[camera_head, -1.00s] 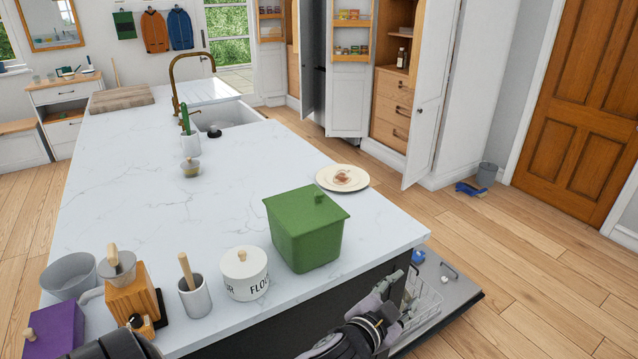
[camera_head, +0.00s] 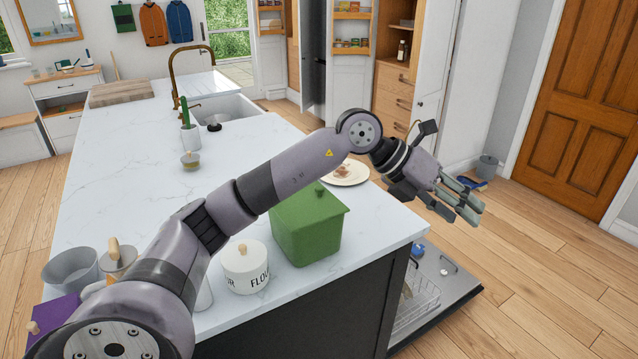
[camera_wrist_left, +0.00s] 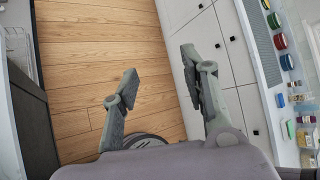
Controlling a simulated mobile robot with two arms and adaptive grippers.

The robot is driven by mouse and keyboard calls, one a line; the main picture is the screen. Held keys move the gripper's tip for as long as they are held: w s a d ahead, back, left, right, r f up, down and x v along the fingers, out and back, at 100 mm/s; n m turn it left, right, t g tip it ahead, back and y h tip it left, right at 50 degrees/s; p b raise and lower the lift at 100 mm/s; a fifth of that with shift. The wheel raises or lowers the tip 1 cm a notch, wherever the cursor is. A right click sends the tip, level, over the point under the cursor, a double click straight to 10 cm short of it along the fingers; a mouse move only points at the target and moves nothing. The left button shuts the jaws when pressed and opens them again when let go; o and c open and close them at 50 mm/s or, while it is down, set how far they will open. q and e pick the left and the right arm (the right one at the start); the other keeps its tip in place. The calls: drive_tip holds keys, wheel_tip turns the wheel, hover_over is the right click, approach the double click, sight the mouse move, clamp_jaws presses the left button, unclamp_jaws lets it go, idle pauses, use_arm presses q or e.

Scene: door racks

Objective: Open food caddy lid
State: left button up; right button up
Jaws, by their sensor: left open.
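The green food caddy (camera_head: 306,232) stands on the white island worktop near its front right corner. Its lid looks shut, and my left arm passes in front of its upper left part. My left gripper (camera_head: 473,204) is open and empty. It is out to the right of the caddy, past the worktop's right edge. In the left wrist view the gripper's two fingers (camera_wrist_left: 158,95) are spread apart with wooden floor and pale cupboard fronts beyond them. The caddy does not show in that view. My right gripper is not in view.
A white flour jar (camera_head: 245,268) stands just left of the caddy. A plate with food (camera_head: 345,175) lies behind it, partly hidden by my arm. An open dishwasher (camera_head: 440,290) juts out below the worktop's right side. Floor to the right is mostly clear.

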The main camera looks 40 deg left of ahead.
use_arm(q)
drive_tip(key=a+r+n+y, duration=0.2)
drive_tip(key=a+y, duration=0.3)
drive_tip(key=a, duration=0.8)
drive_tip(key=n+g+y, duration=0.2)
drive_tip(key=n+y, duration=0.3)
drive_tip(key=y, duration=0.1)
approach(319, 187)
drive_tip(key=p+x, duration=0.3)
drive_tip(key=x, duration=0.5)
drive_tip(key=shift+f, duration=0.1)
drive_tip(key=shift+c, duration=0.5)
clamp_jaws()
